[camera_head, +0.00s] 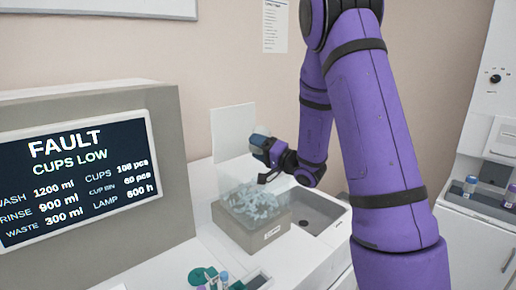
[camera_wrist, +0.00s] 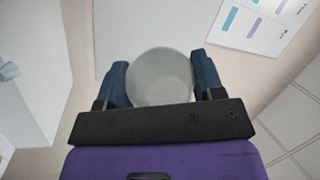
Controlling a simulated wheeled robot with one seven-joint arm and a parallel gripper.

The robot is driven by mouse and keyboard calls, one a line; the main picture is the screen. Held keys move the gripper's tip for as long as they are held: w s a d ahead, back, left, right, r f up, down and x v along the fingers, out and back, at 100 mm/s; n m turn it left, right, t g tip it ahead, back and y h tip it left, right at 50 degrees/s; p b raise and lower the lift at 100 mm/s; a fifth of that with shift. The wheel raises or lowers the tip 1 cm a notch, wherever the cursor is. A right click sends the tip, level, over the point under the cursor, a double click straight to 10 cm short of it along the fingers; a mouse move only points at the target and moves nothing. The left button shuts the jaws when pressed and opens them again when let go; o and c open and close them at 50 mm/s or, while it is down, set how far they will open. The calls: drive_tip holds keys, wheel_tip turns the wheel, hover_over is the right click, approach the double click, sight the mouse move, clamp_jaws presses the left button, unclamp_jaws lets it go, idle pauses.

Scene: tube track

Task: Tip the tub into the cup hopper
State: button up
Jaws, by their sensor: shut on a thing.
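My gripper (camera_head: 266,147) is at the end of my purple arm, above the cup hopper, and is shut on the tub (camera_wrist: 161,77). In the wrist view the tub shows as a pale, round, translucent form between the two dark blue fingers (camera_wrist: 161,80). In the head view only a small pale part of the tub (camera_head: 262,131) shows beyond the fingers, and I cannot tell its tilt. The cup hopper (camera_head: 244,239) is a beige box with a small label and clear upper walls. Many small pale cups (camera_head: 253,203) lie in it.
A screen (camera_head: 80,175) at the left reads "FAULT CUPS LOW". A grey basin (camera_head: 312,212) lies right of the hopper. Capped tubes (camera_head: 213,280) stand at the front. Another station with tubes (camera_head: 471,184) is at the right. A notice (camera_wrist: 262,22) hangs on the wall.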

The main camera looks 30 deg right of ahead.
drive_tip(key=shift+r, duration=0.15)
drive_tip(key=shift+r, duration=1.9)
drive_tip(key=shift+f+m+g+h, duration=0.1)
drive_tip(key=shift+m+g+h, duration=0.2)
drive_tip(key=shift+m, duration=0.75)
drive_tip(key=shift+f+m+g+h, duration=0.1)
drive_tip(key=shift+m+h, duration=0.3)
drive_tip(key=shift+m, duration=0.65)
drive_tip(key=shift+m+g, duration=0.4)
drive_tip(key=shift+m, duration=0.5)
drive_tip(key=shift+f+m+g+h, duration=0.1)
drive_tip(key=shift+m+g+h, duration=0.25)
drive_tip(key=shift+m, duration=0.65)
